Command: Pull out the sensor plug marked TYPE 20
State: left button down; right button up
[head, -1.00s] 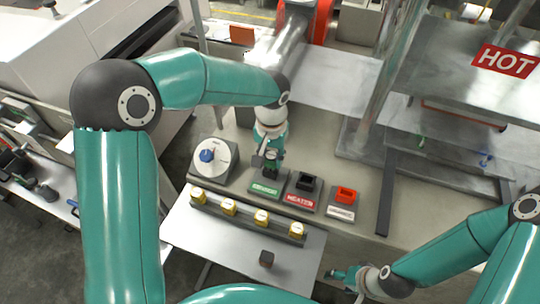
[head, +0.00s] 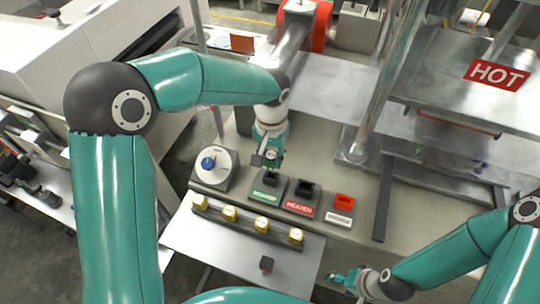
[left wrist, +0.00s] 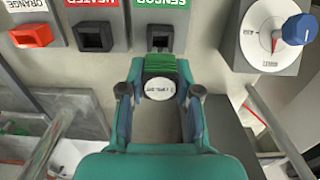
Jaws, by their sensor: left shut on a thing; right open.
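My left gripper (head: 268,160) is shut on a green plug (left wrist: 166,66) with a round white label; the lettering is too small to read surely. In the left wrist view the plug sits between the fingertips (left wrist: 160,88), apart from the SENSOR box (left wrist: 162,14). The dark square socket (left wrist: 159,38) of that box looks empty. In the head view the gripper is just behind and above the SENSOR box (head: 264,196), and the plug is mostly hidden. My right gripper (head: 343,277) is open and empty at the lower right, beside the light table.
The HEATER box (head: 299,209) and a box with a red socket (head: 343,201) stand to the right. A dial with a blue knob (head: 208,163) is on the left. A rail with several yellow-topped pieces (head: 246,226) runs in front.

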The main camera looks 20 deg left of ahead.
aim_at(271, 154)
pick_arm(q)
jog(key=shift+r, duration=0.1)
jog(key=shift+r+p, duration=0.9)
jog(key=shift+r, duration=0.5)
